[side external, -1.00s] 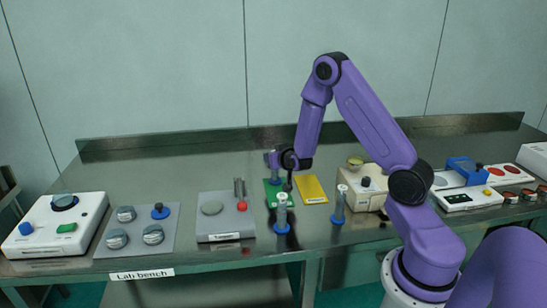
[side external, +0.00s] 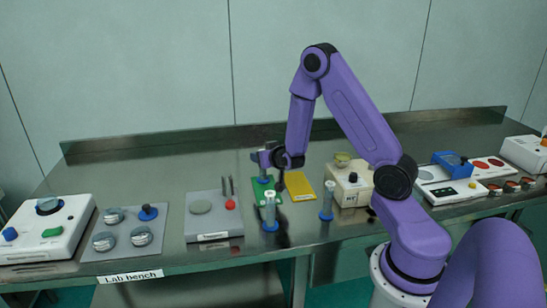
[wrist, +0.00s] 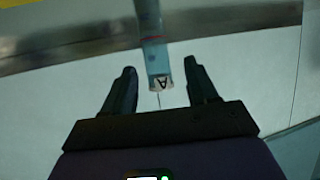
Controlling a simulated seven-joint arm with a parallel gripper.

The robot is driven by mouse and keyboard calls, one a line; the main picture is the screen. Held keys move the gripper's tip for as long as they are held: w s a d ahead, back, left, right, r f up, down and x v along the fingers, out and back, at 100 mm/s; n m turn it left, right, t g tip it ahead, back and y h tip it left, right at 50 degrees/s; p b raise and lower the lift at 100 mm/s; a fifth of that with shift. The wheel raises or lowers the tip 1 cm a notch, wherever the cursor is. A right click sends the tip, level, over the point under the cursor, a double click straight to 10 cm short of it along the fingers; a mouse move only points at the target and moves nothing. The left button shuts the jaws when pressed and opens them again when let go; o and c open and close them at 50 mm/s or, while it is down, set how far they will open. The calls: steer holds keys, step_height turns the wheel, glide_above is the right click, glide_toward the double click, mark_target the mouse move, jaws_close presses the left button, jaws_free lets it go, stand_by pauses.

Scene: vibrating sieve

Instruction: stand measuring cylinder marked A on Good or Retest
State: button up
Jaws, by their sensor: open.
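The measuring cylinder marked A (wrist: 161,83) shows in the wrist view between my open fingers, with a gap on each side. Its A mark is near the end closest to me. In the side view my gripper (side external: 268,158) is at the green plate (side external: 283,198), above a blue cylinder base (side external: 264,180). The cylinder there looks upright, mostly hidden by my gripper. A yellow plate (side external: 300,187) lies just to the right. I cannot read which plate is Good or Retest. My gripper (wrist: 160,68) is open.
Two more blue-based cylinders stand in front, one by the green plate (side external: 269,212) and one farther right (side external: 327,203). A grey plate device (side external: 207,228) is to the left, a beige device (side external: 347,190) to the right. Bare bench (side external: 150,175) lies behind on the left.

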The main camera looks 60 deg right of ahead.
steer(key=shift+v, duration=4.45)
steer(key=s+a+n+g+y, duration=0.3)
steer(key=s+a+n+y, duration=0.15)
steer(key=a, duration=0.75)
steer(key=s+a+n+g+y, duration=0.2)
steer(key=s+a+n+y, duration=0.3)
steer(key=a, duration=0.7)
steer(key=s+a+r+n+g, duration=0.2)
steer(key=s+a+n+g, duration=0.25)
steer(key=s, duration=0.45)
steer(key=s+d+r+n+g+h, duration=0.2)
steer(key=s+d+n, duration=0.2)
steer(key=s+d, duration=0.2)
steer(key=shift+s+r+n, duration=0.3)
steer(key=shift+s, duration=0.9)
steer(key=shift+h, duration=0.25)
